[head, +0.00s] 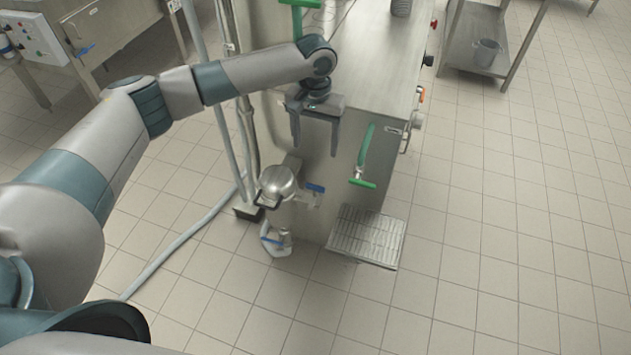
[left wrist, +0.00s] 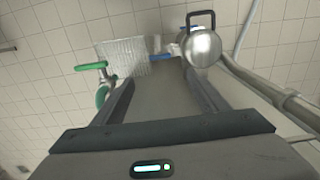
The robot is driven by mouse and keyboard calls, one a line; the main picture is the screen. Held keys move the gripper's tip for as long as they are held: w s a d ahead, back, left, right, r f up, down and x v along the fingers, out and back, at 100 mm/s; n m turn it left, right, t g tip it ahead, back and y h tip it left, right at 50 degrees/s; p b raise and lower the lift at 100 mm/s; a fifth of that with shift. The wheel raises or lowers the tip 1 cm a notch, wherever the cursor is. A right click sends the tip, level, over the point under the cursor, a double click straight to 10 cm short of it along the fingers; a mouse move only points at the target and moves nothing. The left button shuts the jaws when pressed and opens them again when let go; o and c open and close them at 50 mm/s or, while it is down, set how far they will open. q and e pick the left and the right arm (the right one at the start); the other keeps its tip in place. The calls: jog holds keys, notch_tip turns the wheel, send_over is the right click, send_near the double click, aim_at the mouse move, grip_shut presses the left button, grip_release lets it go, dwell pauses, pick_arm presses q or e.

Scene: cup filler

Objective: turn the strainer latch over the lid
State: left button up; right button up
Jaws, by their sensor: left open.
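The strainer's round steel lid (head: 278,180) is on the pipework at the near end of the machine. It also shows at the upper right of the left wrist view (left wrist: 204,48). The strainer latch is a dark U-shaped bail (head: 268,203) on the near side of the lid. In the left wrist view the latch (left wrist: 200,16) stands out past the lid's far edge, not across its top. My left gripper (head: 316,148) is open and empty, fingers pointing down, above and to the right of the lid, apart from it. My right gripper is out of view.
A blue valve handle (head: 315,188) sits just right of the strainer, and another (head: 272,240) is lower. A green handle (head: 363,183) and a metal grate (head: 367,237) lie to the right. Vertical pipes (head: 247,140) stand left of the machine. The tiled floor in front is clear.

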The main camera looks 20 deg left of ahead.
aim_at(315, 186)
pick_arm(q)
notch_tip(315, 186, down, 17)
jog(key=p, duration=0.3)
jog(key=shift+r, duration=0.15)
dwell(0.3)
jog(key=c, duration=1.1)
